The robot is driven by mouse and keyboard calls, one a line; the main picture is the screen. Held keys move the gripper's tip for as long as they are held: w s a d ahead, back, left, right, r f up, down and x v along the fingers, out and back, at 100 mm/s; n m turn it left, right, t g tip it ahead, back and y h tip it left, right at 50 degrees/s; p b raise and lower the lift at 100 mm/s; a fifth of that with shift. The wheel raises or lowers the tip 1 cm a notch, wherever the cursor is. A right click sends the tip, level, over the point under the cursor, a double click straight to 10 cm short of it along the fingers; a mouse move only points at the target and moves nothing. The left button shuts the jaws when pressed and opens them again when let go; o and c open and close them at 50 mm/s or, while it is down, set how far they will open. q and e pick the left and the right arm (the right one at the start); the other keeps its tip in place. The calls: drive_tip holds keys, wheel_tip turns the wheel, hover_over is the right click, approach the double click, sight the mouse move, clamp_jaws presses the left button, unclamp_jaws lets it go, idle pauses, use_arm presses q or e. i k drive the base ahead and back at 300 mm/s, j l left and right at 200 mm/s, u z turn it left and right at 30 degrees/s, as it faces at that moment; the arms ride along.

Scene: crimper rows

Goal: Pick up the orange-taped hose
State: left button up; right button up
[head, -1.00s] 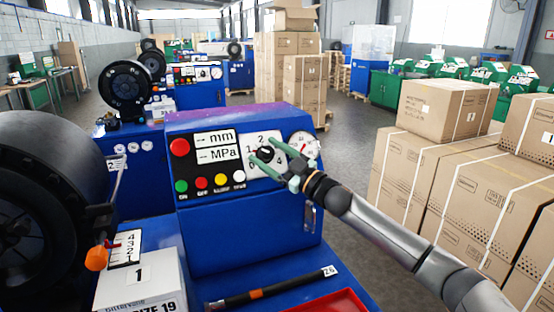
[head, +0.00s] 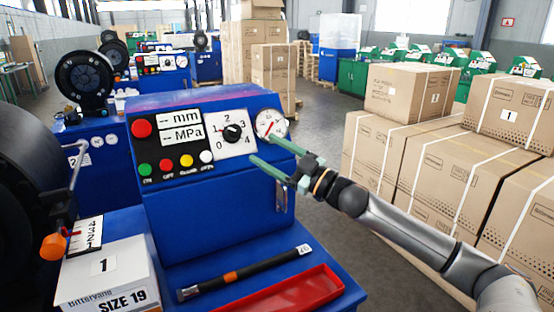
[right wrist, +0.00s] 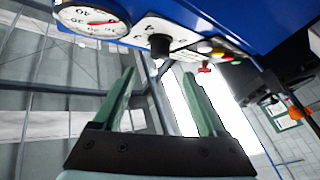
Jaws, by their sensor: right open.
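The orange-taped hose (head: 244,273) is a black hose with an orange band near its middle and a white end tag. It lies on the blue bench top in front of the control panel, beside a red tray. My right gripper (head: 260,148) is open and empty in front of the panel's right side, below the gauge. It is above and apart from the hose. In the right wrist view its two green fingers (right wrist: 158,95) are spread with nothing between them. The hose does not show in that view. My left gripper is not in view.
A red tray (head: 318,291) lies just right of the hose. A white box (head: 105,275) marked 1 stands to the left. The blue panel (head: 205,97) with dial (head: 232,132) and gauge (head: 271,123) rises behind. Cardboard boxes (head: 390,165) stack at the right.

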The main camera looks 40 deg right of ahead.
sight(185, 293)
drive_tip(key=k+l, duration=0.2)
drive_tip(key=k, duration=0.3)
drive_tip(key=k+l, duration=0.2)
drive_tip(key=k, duration=0.25)
